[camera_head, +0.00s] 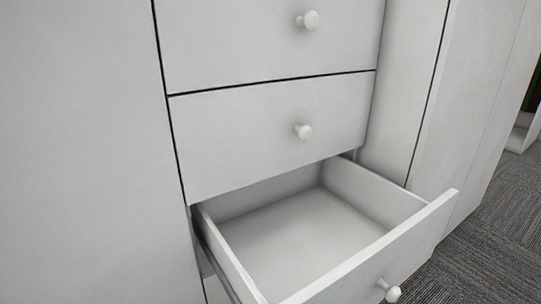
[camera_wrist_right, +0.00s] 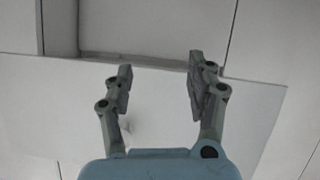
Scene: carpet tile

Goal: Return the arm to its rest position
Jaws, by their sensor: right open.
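My right gripper (camera_wrist_right: 160,85) shows in the right wrist view with its two grey fingers apart and nothing between them. A white panel with a faint round knob (camera_wrist_right: 126,124) lies behind the fingers; the knob is partly hidden by the left finger. In the head view neither gripper shows. There, a white lower drawer (camera_head: 300,240) is pulled out and empty, with a round knob (camera_head: 390,291) on its front. I cannot tell whether the gripper touches the panel.
Two closed drawers with knobs (camera_head: 303,131) (camera_head: 309,19) are above the open one. White cabinet panels (camera_head: 80,150) flank them. Grey carpet (camera_head: 490,245) is free at the right. An open shelf edge (camera_head: 525,130) shows at the far right.

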